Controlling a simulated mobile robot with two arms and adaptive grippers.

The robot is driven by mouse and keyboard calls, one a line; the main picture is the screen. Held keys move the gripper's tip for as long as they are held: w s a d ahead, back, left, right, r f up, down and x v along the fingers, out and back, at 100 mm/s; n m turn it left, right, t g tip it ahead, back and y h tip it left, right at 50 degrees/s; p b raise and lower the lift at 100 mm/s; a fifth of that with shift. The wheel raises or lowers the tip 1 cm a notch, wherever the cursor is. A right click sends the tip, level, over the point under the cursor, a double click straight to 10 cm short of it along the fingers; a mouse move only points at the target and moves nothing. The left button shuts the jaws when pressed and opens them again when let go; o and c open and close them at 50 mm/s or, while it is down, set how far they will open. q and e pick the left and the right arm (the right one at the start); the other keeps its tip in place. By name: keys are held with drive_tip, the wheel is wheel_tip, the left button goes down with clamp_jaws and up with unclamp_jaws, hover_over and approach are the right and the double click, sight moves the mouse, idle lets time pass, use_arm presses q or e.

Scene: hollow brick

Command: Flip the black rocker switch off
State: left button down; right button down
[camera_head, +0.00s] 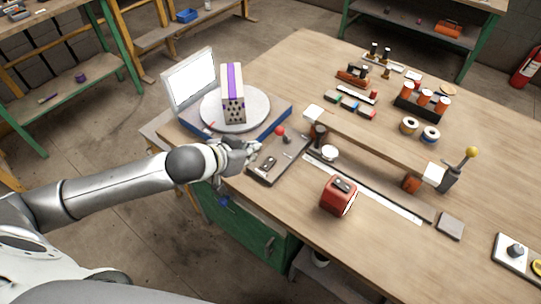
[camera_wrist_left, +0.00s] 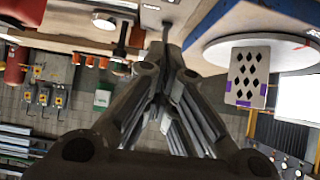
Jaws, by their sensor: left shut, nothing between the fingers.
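A dark grey control panel (camera_head: 258,176) lies at the table's near left edge, with a red-ball lever (camera_head: 280,132) at its far end. A small dark switch (camera_head: 268,163) sits on a light plate on this panel and looks like the black rocker; its tilt is too small to tell. My left gripper (camera_head: 256,147) is shut and empty, just beside and above the panel's left side. In the left wrist view, its closed fingers (camera_wrist_left: 165,68) point up the picture and the switch cannot be made out. My right gripper is not in view.
A hollow brick (camera_head: 233,105) stands on a round turntable (camera_head: 258,110) behind my left gripper. A red box (camera_head: 336,196) with a dark top part, a long raised wooden beam (camera_head: 375,138) and a yellow-ball lever (camera_head: 460,168) are to the right. Bare tabletop lies in front.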

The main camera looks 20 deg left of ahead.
use_arm(q)
drive_tip(key=p, duration=0.2)
hover_over(271, 164)
drive_tip(key=f, duration=0.5)
drive_tip(key=shift+s+a+f, duration=0.2)
drive_tip(key=shift+s+f, duration=0.1)
drive_tip(key=shift+f, duration=0.1)
drive_tip(key=shift+w+f, duration=0.25)
drive_tip(key=shift+f, duration=1)
drive_tip(key=shift+d+f, duration=0.1)
drive_tip(key=shift+f, duration=0.8)
drive_tip(key=shift+w+d+f, duration=0.1)
drive_tip(key=shift+w+f, duration=0.1)
drive_tip(key=shift+f, duration=0.2)
drive_tip(key=shift+r, duration=0.1)
drive_tip(key=shift+s, duration=0.1)
